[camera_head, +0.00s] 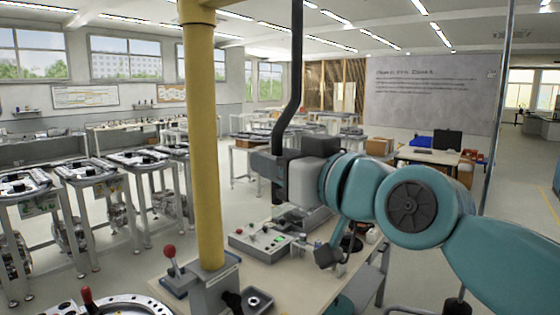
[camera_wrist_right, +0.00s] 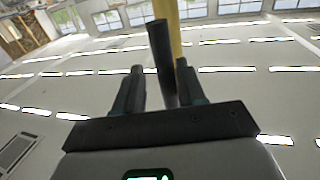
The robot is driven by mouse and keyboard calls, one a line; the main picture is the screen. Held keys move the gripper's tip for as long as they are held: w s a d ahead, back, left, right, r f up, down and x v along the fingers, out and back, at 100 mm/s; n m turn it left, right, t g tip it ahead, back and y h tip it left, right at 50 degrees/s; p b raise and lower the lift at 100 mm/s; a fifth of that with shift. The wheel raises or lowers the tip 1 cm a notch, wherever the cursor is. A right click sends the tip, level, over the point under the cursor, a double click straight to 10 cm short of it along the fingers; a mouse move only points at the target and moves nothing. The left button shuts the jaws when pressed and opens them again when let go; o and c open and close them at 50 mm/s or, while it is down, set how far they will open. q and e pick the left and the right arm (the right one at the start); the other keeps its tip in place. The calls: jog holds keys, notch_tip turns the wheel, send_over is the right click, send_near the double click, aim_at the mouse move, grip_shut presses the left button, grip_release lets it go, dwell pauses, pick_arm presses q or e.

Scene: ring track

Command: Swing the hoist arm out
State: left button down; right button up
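The yellow hoist post (camera_head: 205,130) stands upright left of centre and runs out of the top of the head view. A black bar (camera_head: 297,60) hangs down from above, bends, and ends at my right gripper (camera_head: 268,165). In the right wrist view the bar (camera_wrist_right: 160,45) passes between the two fingers of the right gripper (camera_wrist_right: 160,82). A gap shows on the left finger's side, and the bar lies close to the right finger. The yellow post (camera_wrist_right: 172,20) is behind the bar. The rest of the hoist arm is out of view. My left gripper is not in view.
A bench (camera_head: 285,278) below carries a control box (camera_head: 262,243) with buttons and a red-knobbed lever (camera_head: 170,252). Several metal work tables (camera_head: 95,170) stand at the left. A thin upright pole (camera_head: 497,80) is at the right. Open floor lies beyond.

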jog(key=b+v, duration=0.4)
jog(key=v, duration=1.3)
jog(key=shift+s+b, duration=0.15)
jog(key=shift+b, duration=0.2)
jog(key=shift+r, duration=0.15)
jog(key=shift+s, duration=0.1)
